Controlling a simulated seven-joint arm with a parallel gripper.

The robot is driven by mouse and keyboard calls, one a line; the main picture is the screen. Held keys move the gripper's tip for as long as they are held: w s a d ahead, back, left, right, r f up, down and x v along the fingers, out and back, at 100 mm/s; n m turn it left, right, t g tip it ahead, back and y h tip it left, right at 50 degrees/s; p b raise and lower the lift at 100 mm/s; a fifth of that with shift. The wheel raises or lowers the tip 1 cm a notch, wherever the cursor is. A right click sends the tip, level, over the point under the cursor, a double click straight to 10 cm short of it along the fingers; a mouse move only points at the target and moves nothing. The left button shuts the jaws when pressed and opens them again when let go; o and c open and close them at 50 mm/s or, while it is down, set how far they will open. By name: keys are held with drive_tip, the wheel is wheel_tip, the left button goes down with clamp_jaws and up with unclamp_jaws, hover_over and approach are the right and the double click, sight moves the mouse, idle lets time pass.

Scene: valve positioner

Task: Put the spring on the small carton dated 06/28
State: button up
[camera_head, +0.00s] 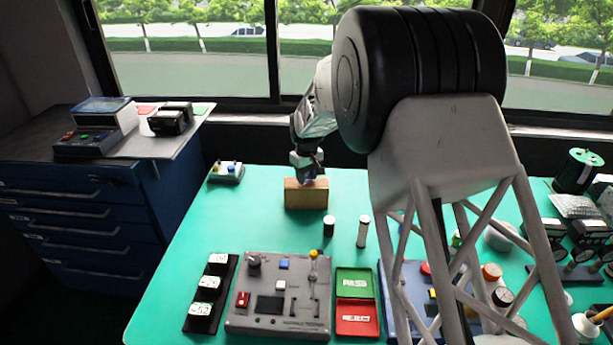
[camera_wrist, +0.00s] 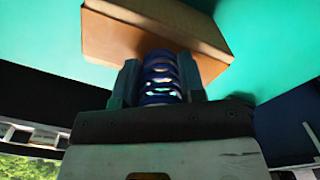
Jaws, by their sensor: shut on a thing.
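A small tan carton (camera_head: 306,195) stands on the green table near its back edge. It also shows in the wrist view (camera_wrist: 150,42), just beyond my fingertips. No date can be read on it in either view. My gripper (camera_head: 307,172) is over the carton's top in the head view. In the wrist view my gripper (camera_wrist: 160,80) is shut on a blue coil spring (camera_wrist: 161,76), which sits between the two fingers. The spring is close to the carton; I cannot tell whether they touch.
A small device with knobs (camera_head: 226,172) lies left of the carton. A black cylinder (camera_head: 328,226) and a white one (camera_head: 363,231) stand in front. A grey tester (camera_head: 280,312), green tray (camera_head: 354,282) and red tray (camera_head: 357,319) are nearer. Table left of the carton is mostly clear.

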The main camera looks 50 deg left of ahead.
drive_tip(key=shift+f, duration=0.15)
drive_tip(key=o, duration=1)
drive_tip(key=shift+c, duration=0.2)
drive_tip(key=shift+r, duration=6.15)
